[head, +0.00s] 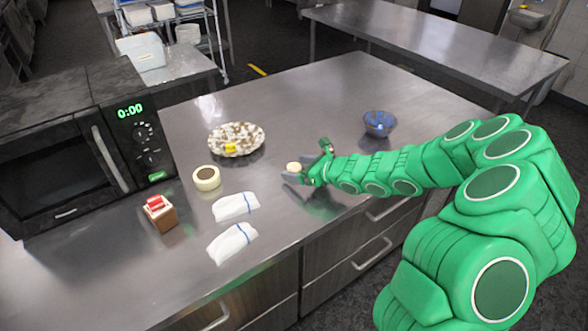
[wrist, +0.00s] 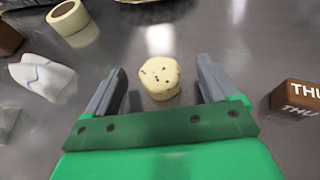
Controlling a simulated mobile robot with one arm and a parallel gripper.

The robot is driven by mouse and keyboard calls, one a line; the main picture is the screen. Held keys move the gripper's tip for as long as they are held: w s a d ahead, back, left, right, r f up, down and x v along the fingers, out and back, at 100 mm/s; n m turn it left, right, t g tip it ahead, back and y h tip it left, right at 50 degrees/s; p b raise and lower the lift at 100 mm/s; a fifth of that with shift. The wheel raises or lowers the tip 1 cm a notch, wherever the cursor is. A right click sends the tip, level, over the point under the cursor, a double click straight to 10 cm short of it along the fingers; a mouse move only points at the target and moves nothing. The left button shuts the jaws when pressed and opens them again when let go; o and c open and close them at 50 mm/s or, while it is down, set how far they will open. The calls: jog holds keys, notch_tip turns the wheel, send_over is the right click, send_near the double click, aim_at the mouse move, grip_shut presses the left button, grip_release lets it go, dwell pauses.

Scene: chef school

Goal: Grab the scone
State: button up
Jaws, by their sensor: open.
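The scone (wrist: 160,78) is a small pale round piece with dark specks. It sits on the steel counter in the wrist view, between and slightly beyond the two grey fingers of my gripper (wrist: 159,88). There is a gap between the scone and each finger. In the head view the scone (head: 293,167) shows as a pale spot at the end of my green arm, beside my gripper (head: 300,176), which is low over the counter. My gripper is open and holds nothing.
A speckled plate (head: 254,146) with a yellow item, a tape roll (head: 206,178), two white cloths (head: 232,207) and a red-topped box (head: 160,212) lie left of my gripper. A blue bowl (head: 379,123) stands behind. A microwave (head: 80,150) fills the left. A brown block (wrist: 298,97) lies right in the wrist view.

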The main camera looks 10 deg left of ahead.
jog(key=shift+w+a+f, duration=0.25)
jog(key=shift+a+f, duration=0.05)
jog(key=shift+a, duration=0.3)
jog(key=shift+c, duration=0.3)
jog(key=c, duration=1)
jog(key=shift+r, duration=0.15)
